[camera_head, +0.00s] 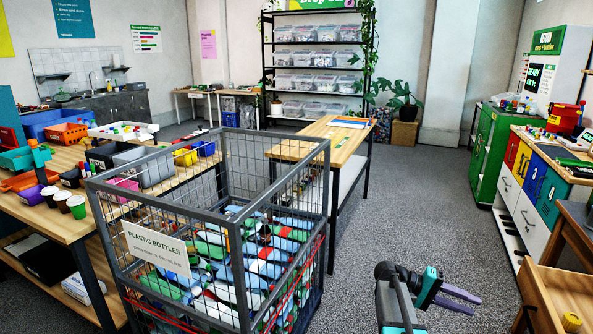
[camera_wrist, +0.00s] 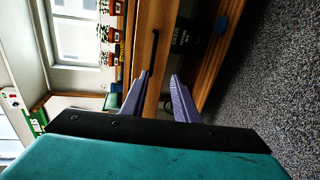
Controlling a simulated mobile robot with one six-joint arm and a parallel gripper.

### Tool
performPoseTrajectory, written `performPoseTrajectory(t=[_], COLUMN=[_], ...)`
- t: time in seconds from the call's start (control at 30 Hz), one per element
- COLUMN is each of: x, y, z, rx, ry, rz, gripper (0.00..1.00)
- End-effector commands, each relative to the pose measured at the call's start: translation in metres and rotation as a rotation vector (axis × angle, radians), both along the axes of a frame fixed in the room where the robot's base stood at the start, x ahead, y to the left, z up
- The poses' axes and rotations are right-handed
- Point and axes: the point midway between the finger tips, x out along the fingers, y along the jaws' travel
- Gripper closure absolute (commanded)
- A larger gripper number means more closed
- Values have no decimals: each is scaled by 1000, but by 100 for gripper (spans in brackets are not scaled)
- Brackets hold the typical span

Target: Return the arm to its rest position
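My arm reaches up from the bottom edge of the head view, right of the middle. It ends in my gripper (camera_head: 476,305), with a dark wrist, a teal body and two purple fingers pointing right. In the wrist view, my gripper (camera_wrist: 161,75) shows both fingers with a clear gap between the tips. The gripper is open and nothing is between the fingers. In the head view it is over the grey carpet, apart from the furniture. Most of the arm's lower part is out of view.
A wire cage of plastic bottles (camera_head: 97,190) stands left of the arm. A wooden table (camera_head: 335,130) is behind it. A wooden drawer unit (camera_head: 535,295) is close to the right of my gripper. Grey carpet (camera_head: 420,200) lies clear between them.

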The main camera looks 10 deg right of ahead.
Motion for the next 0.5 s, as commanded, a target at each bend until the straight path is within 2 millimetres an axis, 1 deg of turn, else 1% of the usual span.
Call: performPoseTrajectory(t=[0.03,0.17,0.37,0.5], x=[2,0,-17,-34], y=[8,31,69,97], z=[-8,-36,-92,-134], rx=[5,27,117,204], ry=[17,66,126,163], rz=[14,46,86,112], gripper=[73,73,73,73])
